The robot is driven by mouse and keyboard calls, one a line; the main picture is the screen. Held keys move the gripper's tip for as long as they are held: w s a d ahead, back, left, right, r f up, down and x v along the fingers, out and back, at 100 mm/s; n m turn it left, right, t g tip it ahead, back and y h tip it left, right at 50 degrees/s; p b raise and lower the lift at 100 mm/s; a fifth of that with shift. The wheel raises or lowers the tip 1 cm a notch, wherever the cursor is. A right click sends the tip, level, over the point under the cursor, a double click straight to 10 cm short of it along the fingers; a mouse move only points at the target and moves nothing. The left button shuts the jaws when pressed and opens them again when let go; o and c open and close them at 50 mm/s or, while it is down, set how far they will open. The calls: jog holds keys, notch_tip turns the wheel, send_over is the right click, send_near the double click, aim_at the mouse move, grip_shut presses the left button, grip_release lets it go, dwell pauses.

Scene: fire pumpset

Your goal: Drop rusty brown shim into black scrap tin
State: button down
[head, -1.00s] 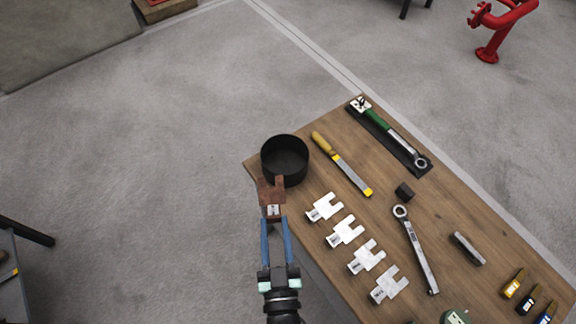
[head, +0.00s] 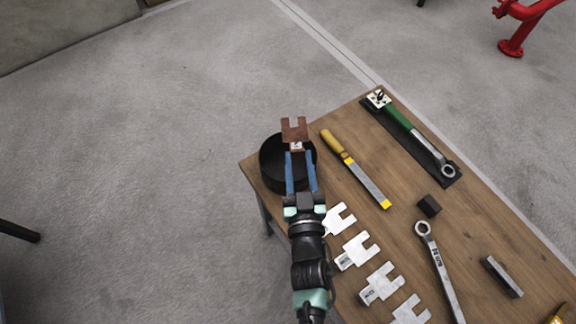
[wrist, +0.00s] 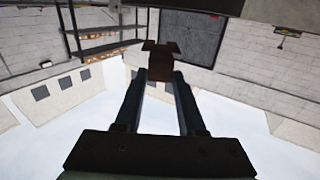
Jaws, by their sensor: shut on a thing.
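The rusty brown shim (head: 294,131) is a forked plate with a small white label. My gripper (head: 297,154) is shut on its tab end, and the fork points away from my gripper. In the head view the shim overlaps the right part of the black scrap tin (head: 270,174), and it appears to be held above the tin. The tin stands at the table's far left corner, and my fingers hide part of its inside. In the wrist view the shim (wrist: 160,62) shows dark between the two fingertips (wrist: 160,78); the tin does not show there.
Several silvery shims (head: 357,250) lie in a row on the wooden table (head: 330,215). A green-handled wrench (head: 412,132), a black block (head: 428,206) and a spanner (head: 438,265) lie farther right.

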notch_tip(320, 180, down, 5)
jog(key=b, duration=0.4)
jog(key=shift+f+b, duration=0.1)
jog(key=shift+b, duration=0.2)
jog(key=shift+c, duration=2.1)
grip_release()
jog(key=s+d, duration=0.1)
jog(key=s, duration=1.2)
jog(key=shift+d, duration=0.25)
jog(key=shift+w, duration=0.1)
